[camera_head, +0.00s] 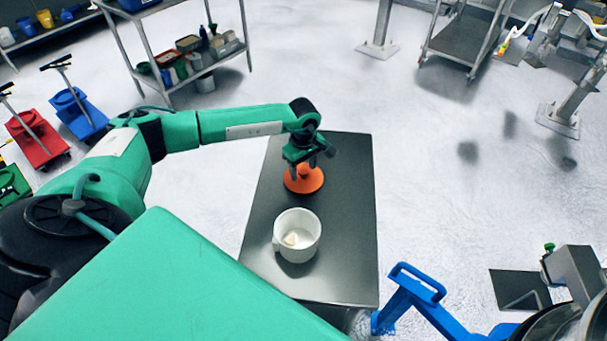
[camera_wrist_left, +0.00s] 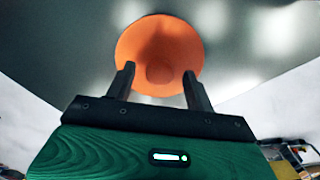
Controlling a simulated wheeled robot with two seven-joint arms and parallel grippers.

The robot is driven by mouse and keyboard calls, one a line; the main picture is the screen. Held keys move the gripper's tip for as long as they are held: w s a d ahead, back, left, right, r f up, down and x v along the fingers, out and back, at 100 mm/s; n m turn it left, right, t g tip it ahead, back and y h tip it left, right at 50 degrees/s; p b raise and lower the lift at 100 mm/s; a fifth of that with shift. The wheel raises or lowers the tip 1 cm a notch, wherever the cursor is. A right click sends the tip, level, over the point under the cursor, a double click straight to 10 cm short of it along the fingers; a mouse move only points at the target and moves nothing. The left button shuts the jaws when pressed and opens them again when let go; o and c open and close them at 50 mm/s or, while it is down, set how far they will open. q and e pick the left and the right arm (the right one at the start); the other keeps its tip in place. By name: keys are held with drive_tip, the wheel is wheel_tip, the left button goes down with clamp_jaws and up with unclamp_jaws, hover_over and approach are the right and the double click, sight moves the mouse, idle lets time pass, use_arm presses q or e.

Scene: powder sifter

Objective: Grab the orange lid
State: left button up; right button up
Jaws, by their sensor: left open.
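The orange lid (camera_head: 304,180) is a round disc lying on the dark table (camera_head: 345,230), behind the white cup. My left gripper (camera_head: 306,166) is just above the lid, pointing down, and hides part of it in the head view. The two fingers of my left gripper (camera_wrist_left: 158,82) are open, one on each side of the knob. My right gripper is not in view.
A white cup (camera_head: 297,232) with pale contents stands on the table in front of the lid. A blue-handled cart (camera_head: 415,295) is by the table's front right corner. A metal shelf (camera_head: 190,60) stands at the back left.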

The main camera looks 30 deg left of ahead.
use_arm(q)
drive_tip(key=shift+f, duration=0.15)
drive_tip(key=c, duration=1)
